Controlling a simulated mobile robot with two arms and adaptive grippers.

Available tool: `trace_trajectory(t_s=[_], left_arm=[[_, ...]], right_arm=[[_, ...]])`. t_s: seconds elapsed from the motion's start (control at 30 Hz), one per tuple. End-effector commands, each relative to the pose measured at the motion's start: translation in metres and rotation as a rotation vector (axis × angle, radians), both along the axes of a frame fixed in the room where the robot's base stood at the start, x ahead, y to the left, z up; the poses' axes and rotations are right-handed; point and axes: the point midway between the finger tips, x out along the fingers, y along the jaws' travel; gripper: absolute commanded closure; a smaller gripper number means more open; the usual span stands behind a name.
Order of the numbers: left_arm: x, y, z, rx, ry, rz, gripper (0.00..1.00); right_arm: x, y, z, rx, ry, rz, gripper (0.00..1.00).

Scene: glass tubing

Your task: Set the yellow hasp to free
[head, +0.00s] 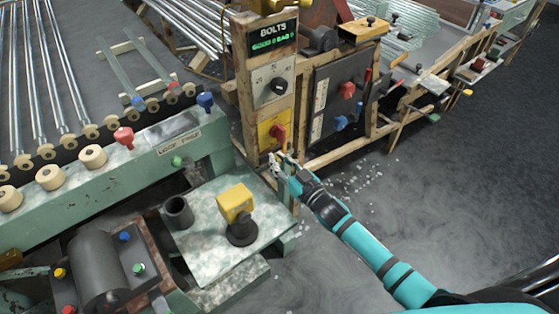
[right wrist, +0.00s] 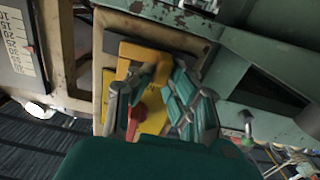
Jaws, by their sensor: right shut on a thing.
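The yellow hasp (right wrist: 160,68) is a small yellow-orange piece at the yellow panel (right wrist: 128,51), between my finger ends in the right wrist view. In the head view the yellow panel (head: 264,130) is low on the wooden post and carries a red knob (head: 277,132). The red knob also shows in the right wrist view (right wrist: 138,111). My right gripper (head: 277,160) is at the panel's lower edge, just below the red knob, shut on the yellow hasp. My fingers hide part of the hasp, and its exact setting cannot be told. My left gripper is not in view.
Above the yellow panel are a grey dial plate (head: 277,86) and a lit BOLTS display (head: 273,38). A dark panel (head: 340,95) with red and blue knobs stands to the right. A green bench (head: 222,250) with a yellow-headed device (head: 235,202) is below left.

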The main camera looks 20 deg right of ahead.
Motion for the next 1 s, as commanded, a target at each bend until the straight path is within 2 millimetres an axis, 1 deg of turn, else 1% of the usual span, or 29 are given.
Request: trace_trajectory(t_s=[0.17,0.4,0.63,0.67,0.83,1.0], left_arm=[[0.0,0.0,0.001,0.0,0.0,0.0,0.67],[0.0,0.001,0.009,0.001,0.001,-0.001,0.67],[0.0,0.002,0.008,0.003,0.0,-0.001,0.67],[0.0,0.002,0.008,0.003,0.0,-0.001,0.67],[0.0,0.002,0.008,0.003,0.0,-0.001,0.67],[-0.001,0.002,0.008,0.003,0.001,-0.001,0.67]], right_arm=[[-0.001,0.001,0.0,-0.001,0.0,0.0,1.0],[-0.01,0.026,0.001,0.001,0.001,0.0,1.0],[-0.011,0.028,-0.001,-0.003,0.0,0.003,1.0],[-0.011,0.028,-0.001,-0.003,0.0,0.003,0.85],[-0.01,0.028,-0.001,-0.002,0.0,0.002,0.63],[-0.01,0.027,0.0,-0.001,0.0,0.001,0.63]])
